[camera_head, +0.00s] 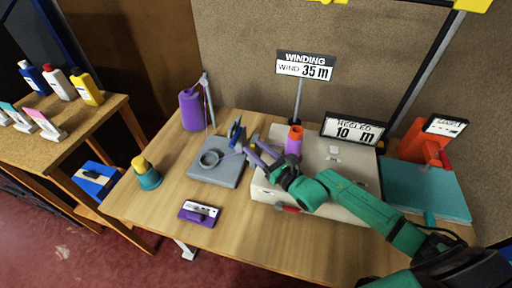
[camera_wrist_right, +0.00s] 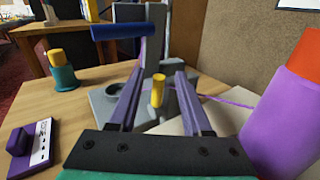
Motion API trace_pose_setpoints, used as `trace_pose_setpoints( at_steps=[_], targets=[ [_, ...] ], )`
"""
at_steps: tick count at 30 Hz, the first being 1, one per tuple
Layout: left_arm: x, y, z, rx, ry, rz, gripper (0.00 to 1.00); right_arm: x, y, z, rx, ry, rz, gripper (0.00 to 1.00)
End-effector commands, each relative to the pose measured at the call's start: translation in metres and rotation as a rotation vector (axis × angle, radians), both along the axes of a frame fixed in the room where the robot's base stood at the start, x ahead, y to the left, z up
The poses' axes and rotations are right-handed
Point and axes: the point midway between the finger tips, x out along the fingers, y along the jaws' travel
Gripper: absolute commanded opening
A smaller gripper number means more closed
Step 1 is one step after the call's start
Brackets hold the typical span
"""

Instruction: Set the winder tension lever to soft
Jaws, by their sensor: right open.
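The grey winding device (camera_head: 216,171) stands on the table, with a blue handle (camera_head: 235,131) at its back. In the right wrist view the blue handle (camera_wrist_right: 122,30) lies level across a grey upright (camera_wrist_right: 154,62), beyond my fingers. A short yellow peg (camera_wrist_right: 158,91) shows between the fingers; whether it is between them in depth I cannot tell. My right gripper (camera_head: 250,149) is open and empty, at the right side of the device, over the white box's left edge. No soft marking is readable. My left gripper is not in view.
A purple cone with an orange top (camera_head: 293,142) stands on the white box (camera_head: 350,160), close right of my right gripper. A purple spool (camera_head: 192,110) stands behind the device. A teal and yellow cone (camera_head: 147,174) and a purple labelled block (camera_head: 199,213) are at the left front.

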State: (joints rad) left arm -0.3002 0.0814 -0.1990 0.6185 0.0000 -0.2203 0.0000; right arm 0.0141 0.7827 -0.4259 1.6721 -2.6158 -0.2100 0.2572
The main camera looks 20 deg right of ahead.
Motion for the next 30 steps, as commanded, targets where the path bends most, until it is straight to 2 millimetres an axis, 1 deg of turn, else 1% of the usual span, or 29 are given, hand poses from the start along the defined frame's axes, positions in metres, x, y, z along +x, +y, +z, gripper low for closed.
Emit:
trace_pose_setpoints(
  at_steps=[3,8,11,12,23,30],
  targets=[
    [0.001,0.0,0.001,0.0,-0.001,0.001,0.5,0.004,0.002,0.0,0.0,0.0,0.001,0.49],
    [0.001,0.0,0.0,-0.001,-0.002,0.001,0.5,0.004,0.002,0.0,0.001,0.0,0.001,0.49],
    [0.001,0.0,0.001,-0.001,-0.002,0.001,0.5,0.004,0.002,0.0,0.001,0.0,0.001,0.15],
    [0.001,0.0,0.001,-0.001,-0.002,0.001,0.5,0.004,0.002,0.0,0.001,0.0,0.001,0.0],
    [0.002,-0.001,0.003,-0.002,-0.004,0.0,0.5,0.004,0.003,0.001,-0.018,0.011,0.001,0.0],
    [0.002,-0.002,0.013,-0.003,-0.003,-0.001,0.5,0.008,0.009,0.005,-0.105,0.067,0.002,0.0]
  ],
)
